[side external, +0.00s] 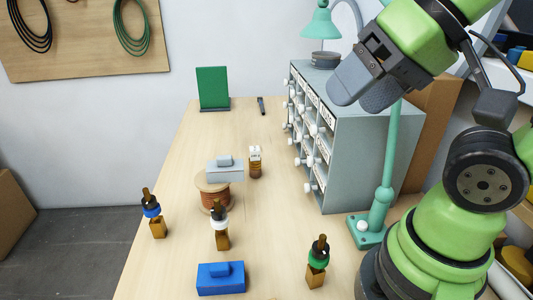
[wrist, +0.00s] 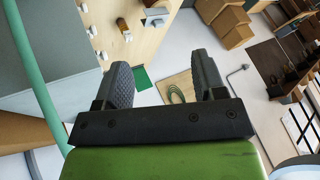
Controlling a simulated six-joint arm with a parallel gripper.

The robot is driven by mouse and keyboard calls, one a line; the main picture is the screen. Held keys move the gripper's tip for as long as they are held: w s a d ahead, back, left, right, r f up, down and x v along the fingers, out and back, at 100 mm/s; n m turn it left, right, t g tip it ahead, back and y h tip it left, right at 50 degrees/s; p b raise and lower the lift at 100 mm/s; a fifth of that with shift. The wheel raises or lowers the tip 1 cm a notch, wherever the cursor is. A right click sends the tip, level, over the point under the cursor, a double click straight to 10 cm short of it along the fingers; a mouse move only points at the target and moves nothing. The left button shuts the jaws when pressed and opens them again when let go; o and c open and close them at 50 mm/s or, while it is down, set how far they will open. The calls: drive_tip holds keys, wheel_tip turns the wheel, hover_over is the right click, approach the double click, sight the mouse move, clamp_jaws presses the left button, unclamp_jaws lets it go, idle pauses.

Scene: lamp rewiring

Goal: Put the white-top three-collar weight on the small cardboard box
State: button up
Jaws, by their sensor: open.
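A small amber-brown piece with a white top (side external: 255,162) stands upright on the table, behind and right of the wooden spool; its collars are too small to count. It seems to show in the wrist view (wrist: 123,25) too. A second piece, with a white collar and dark top (side external: 221,228), stands in front of the spool. I cannot tell for certain which is the named weight. I cannot make out a small cardboard box on the table. My gripper (side external: 358,90) is open and empty, high above the drawer cabinet; both fingers show in the wrist view (wrist: 160,66).
Blue-collared (side external: 154,217) and green-collared (side external: 317,264) pieces and a blue block (side external: 221,279) stand nearer. The drawer cabinet (side external: 365,150) and teal lamp (side external: 388,180) are right. Cardboard boxes (wrist: 230,25) stand beyond the table.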

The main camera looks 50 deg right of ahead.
drive_tip(key=shift+w, duration=0.1)
drive_tip(key=n+g+h, duration=0.4)
drive_tip(key=n+h, duration=0.1)
drive_tip(key=n, duration=2.6)
hover_over(254, 148)
drive_tip(key=s+a, duration=0.3)
wheel_tip(254, 148, down, 17)
drive_tip(key=shift+n, duration=0.3)
drive_tip(key=x, duration=0.5)
drive_tip(key=shift+w+d+x, duration=0.15)
drive_tip(key=shift+d+x, duration=0.05)
drive_tip(key=shift+x, duration=1.25)
drive_tip(key=shift+w+d+x, duration=0.1)
drive_tip(key=shift+d+x, duration=0.05)
drive_tip(key=shift+x, duration=1.3)
drive_tip(key=shift+r, duration=0.2)
clamp_jaws()
